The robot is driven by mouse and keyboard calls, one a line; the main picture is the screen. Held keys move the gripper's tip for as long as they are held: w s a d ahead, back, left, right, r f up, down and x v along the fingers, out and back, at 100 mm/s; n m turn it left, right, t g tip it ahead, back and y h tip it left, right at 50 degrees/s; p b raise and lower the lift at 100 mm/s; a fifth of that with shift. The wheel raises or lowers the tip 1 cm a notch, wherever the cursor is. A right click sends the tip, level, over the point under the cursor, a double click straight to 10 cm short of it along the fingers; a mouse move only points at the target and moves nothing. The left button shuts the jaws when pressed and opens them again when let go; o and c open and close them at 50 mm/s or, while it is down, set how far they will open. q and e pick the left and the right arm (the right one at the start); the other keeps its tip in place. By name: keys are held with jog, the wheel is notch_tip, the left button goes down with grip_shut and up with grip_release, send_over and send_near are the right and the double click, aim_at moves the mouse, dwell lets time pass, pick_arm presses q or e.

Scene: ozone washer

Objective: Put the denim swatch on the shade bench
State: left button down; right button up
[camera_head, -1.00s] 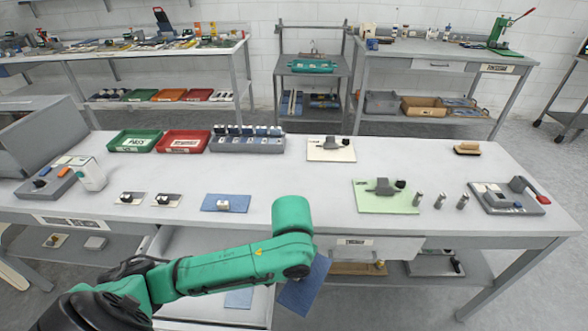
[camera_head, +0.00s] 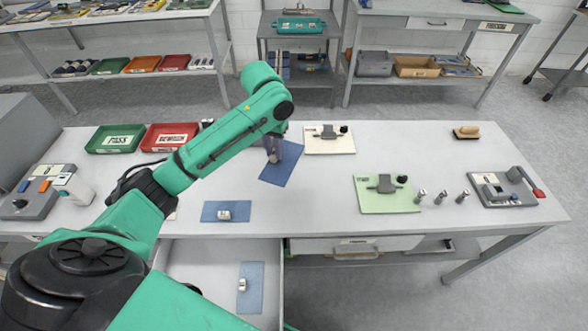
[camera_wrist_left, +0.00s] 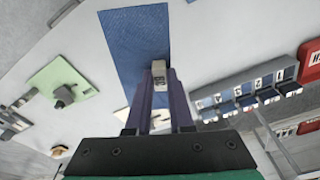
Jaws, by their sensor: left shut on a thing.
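My left gripper (camera_head: 273,156) is shut on the small pale labelled block of a blue denim swatch (camera_head: 283,170). The swatch is over the back middle of the white bench top (camera_head: 330,195); whether it touches the top I cannot tell. In the left wrist view the denim swatch (camera_wrist_left: 135,40) extends beyond my left gripper (camera_wrist_left: 160,85), whose fingers are on its block. Another blue swatch (camera_head: 210,211) lies flat at the bench's front, and another blue swatch (camera_head: 251,300) lies in the open drawer (camera_head: 200,258). My right gripper is not in view.
A cream card with a clamp (camera_head: 330,146) is right of the swatch. A green card (camera_head: 385,203), several metal cylinders, a grey device (camera_head: 490,195) and a brush (camera_head: 467,132) are farther right. Green (camera_head: 115,147) and red trays (camera_head: 160,145) stand back left. My arm hides part of the bench.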

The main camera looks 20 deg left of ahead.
aim_at(272, 164)
pick_arm(q)
jog(key=f, duration=0.5)
jog(key=shift+s+d+f+p, duration=0.1)
jog(key=shift+s+f+p, duration=0.2)
jog(key=shift+s+f, duration=0.1)
jog(key=f, duration=0.9)
jog(key=shift+w+f, duration=0.2)
jog(key=shift+w, duration=0.1)
jog(key=shift+f, duration=0.45)
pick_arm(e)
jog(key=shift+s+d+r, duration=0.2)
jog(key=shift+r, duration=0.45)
pick_arm(q)
jog(key=c, duration=0.8)
grip_release()
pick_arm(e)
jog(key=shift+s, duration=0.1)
pick_arm(q)
jog(key=r, duration=0.4)
jog(key=s+r, duration=0.1)
jog(key=r, duration=0.7)
jog(key=shift+s, duration=0.2)
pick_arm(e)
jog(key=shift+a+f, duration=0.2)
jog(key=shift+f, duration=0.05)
